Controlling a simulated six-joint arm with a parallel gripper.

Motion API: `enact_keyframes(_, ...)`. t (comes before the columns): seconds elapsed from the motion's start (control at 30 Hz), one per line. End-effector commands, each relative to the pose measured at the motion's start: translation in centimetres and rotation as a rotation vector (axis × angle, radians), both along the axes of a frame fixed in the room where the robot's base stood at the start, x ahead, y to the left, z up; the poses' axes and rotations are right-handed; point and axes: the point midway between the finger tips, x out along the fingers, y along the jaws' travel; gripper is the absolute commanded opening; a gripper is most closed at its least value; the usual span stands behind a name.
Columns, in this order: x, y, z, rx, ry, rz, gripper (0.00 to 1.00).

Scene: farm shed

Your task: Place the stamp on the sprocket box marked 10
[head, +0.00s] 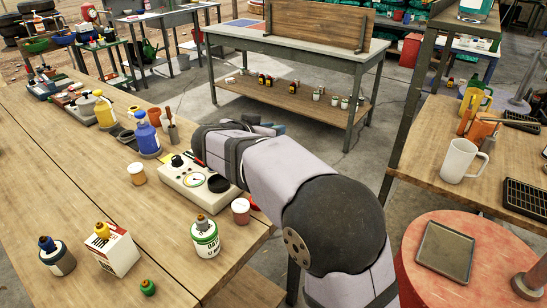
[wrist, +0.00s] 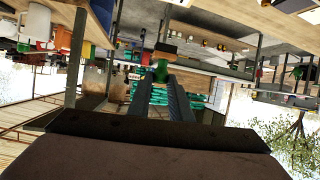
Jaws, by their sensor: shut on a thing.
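In the wrist view, my gripper (wrist: 163,82) has its two dark fingers close together on a small green piece with a tan, flat end. This may be the stamp (wrist: 162,72). In the head view the arm hides most of the gripper and what it holds. A white and red box (head: 117,254) stands upright at the front left of the long wooden table, with a yellow knobbed piece on it. Its print is too small to read surely, and I cannot make out a sprocket box marked 10. The held piece is well apart from this box.
The long table (head: 60,180) also bears a green-labelled tin (head: 204,243), a dark tin (head: 57,258), a small green piece (head: 148,287), a beige dial device (head: 190,184) and several bottles. A red round stool (head: 415,250) with a tray (head: 444,251) stands right.

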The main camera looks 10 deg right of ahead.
Motion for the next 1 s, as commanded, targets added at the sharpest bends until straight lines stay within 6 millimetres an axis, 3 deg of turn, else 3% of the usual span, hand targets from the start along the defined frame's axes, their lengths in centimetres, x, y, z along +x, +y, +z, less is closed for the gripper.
enact_keyframes(0.2, 0.0, 0.0, -3.1, -0.002, 0.003, 0.000, 0.00)
enact_keyframes(0.5, 0.0, 0.0, -4.1, 0.000, 0.000, -0.001, 0.00)
enact_keyframes(0.8, 0.0, 0.0, -7.2, -0.002, 0.002, -0.001, 0.00)
enact_keyframes(1.0, 0.0, 0.0, -7.5, 0.000, 0.000, -0.001, 0.00)
